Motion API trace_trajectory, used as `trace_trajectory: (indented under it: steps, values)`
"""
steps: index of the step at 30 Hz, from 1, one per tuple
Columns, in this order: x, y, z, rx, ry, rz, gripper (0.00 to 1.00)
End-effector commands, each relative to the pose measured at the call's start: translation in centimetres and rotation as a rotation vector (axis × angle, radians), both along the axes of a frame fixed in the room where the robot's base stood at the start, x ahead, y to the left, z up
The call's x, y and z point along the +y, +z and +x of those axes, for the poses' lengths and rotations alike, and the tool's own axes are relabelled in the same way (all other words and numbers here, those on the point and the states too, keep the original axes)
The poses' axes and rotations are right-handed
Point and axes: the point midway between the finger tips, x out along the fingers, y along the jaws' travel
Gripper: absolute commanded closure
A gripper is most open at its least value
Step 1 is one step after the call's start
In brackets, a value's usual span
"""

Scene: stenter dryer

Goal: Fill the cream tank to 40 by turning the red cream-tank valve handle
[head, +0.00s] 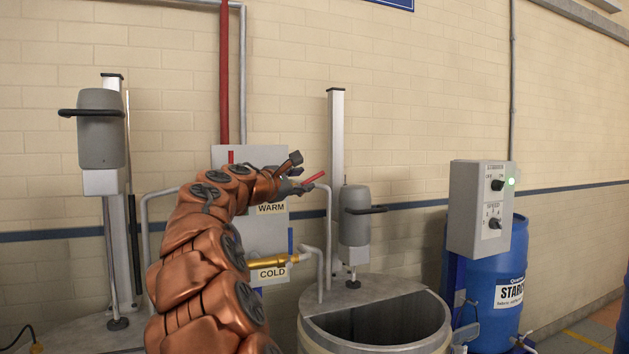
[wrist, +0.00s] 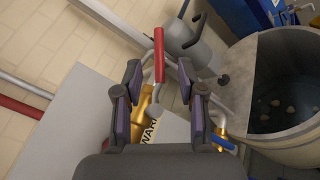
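The red valve handle (head: 314,177) sticks out beside the grey panel with the WARM label, in front of the wall. In the wrist view the red handle (wrist: 159,50) points away from me, with its near end above a brass valve body (wrist: 145,103). My gripper (head: 300,173) is at the handle. In the wrist view my gripper (wrist: 159,72) is open, with one finger on each side of the handle and a gap on both sides. The grey round tank (head: 375,333), half covered by a lid, stands below right. It also shows in the wrist view (wrist: 244,110). No level reading is visible.
A brass pipe (head: 266,262) by the COLD label runs below the handle. A grey mixer motor (head: 354,216) on a post stands right of my gripper. A control box (head: 477,212) with a green light and a blue starch drum (head: 498,270) stand farther right.

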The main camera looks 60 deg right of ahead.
Motion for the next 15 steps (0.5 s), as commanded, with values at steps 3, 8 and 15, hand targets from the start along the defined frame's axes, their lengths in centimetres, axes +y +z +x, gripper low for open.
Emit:
trace_trajectory:
  steps: [3, 8, 15]
  values:
    - [-1.8, 0.2, 0.0, -0.001, 0.000, 0.001, 0.60]
    - [-3.9, 0.1, 0.0, -0.002, 0.001, 0.001, 0.60]
    - [-5.7, 0.0, 0.0, -0.002, 0.001, 0.001, 0.60]
